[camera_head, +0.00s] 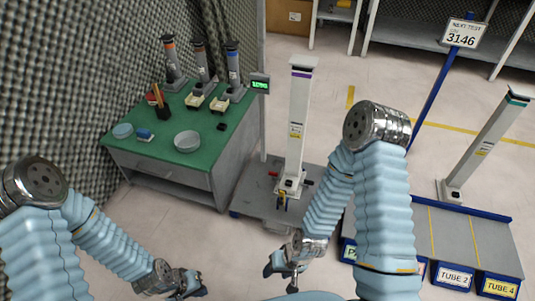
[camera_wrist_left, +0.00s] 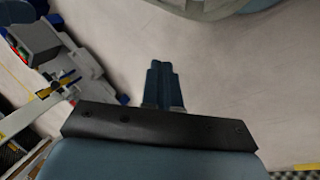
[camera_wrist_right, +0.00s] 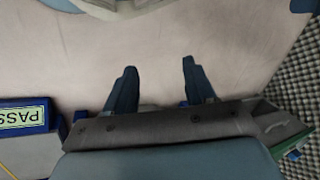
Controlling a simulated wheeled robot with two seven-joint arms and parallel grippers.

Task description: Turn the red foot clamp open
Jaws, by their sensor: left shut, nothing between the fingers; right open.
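A white column (camera_head: 299,120) with a purple band stands upright on a grey low platform (camera_head: 247,196). A yellow and dark part (camera_head: 283,198) is at the front of the foot. These are too small to tell how any clamp is turned. My left gripper (camera_head: 192,288) is shut and empty, low over the floor, apart from the platform; its fingers meet in the left wrist view (camera_wrist_left: 162,75). My right gripper (camera_head: 279,268) is open and empty, in front of the platform.
A green-topped bench (camera_head: 160,160) with several small columns, a bowl (camera_head: 187,141) and dishes stands at left against the foam wall. At right, a grey rack (camera_head: 480,240) has labelled blue bins beside another white column (camera_head: 485,150). Floor between my arms is clear.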

